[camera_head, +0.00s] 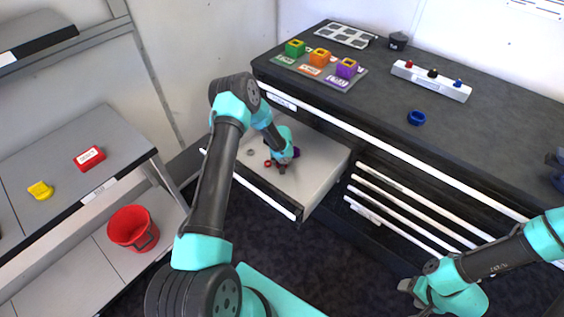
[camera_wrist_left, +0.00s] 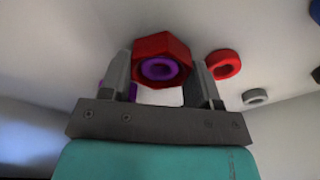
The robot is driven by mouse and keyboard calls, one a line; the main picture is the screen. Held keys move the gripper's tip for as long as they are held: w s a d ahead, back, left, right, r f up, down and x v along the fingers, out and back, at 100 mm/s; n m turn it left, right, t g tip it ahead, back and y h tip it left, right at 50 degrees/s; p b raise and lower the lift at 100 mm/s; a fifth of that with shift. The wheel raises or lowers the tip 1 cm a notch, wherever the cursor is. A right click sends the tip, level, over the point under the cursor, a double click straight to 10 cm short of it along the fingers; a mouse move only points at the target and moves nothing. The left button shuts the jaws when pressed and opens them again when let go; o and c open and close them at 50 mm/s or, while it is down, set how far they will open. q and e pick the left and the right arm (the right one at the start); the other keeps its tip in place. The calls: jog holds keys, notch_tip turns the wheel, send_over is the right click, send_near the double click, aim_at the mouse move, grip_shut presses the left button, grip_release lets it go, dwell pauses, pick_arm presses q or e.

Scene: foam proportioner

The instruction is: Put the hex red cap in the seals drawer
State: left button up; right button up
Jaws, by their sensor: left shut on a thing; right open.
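The hex red cap (camera_wrist_left: 163,50) is between the two fingers of my left gripper (camera_wrist_left: 163,82) in the left wrist view. A purple ring (camera_wrist_left: 160,68) shows within its outline; I cannot tell whether it is inside the cap or beyond it. In the head view my left gripper (camera_head: 281,170) reaches into the open drawer (camera_head: 310,190), low over its floor; the cap is not clearly visible there. A red ring (camera_head: 267,163) and a grey ring (camera_head: 250,152) lie in the drawer. My right gripper (camera_head: 412,290) is open and empty at the lower right.
The black cabinet top (camera_head: 490,130) holds colored blocks on a mat (camera_head: 330,75), a white rack (camera_head: 430,80) and a blue ring (camera_head: 416,118). Other drawers (camera_head: 400,210) are below. At left, a shelf holds red (camera_head: 90,158) and yellow (camera_head: 40,190) items above a red bucket (camera_head: 133,228).

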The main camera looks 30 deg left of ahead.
pick_arm(q)
jog(key=shift+f, duration=0.1)
jog(key=o, duration=0.7)
jog(key=r, duration=0.4)
jog(key=s+r, duration=0.1)
jog(key=r, duration=0.7)
jog(key=shift+s+d+r, duration=0.1)
jog(key=shift+s+d, duration=0.05)
jog(key=shift+d, duration=0.15)
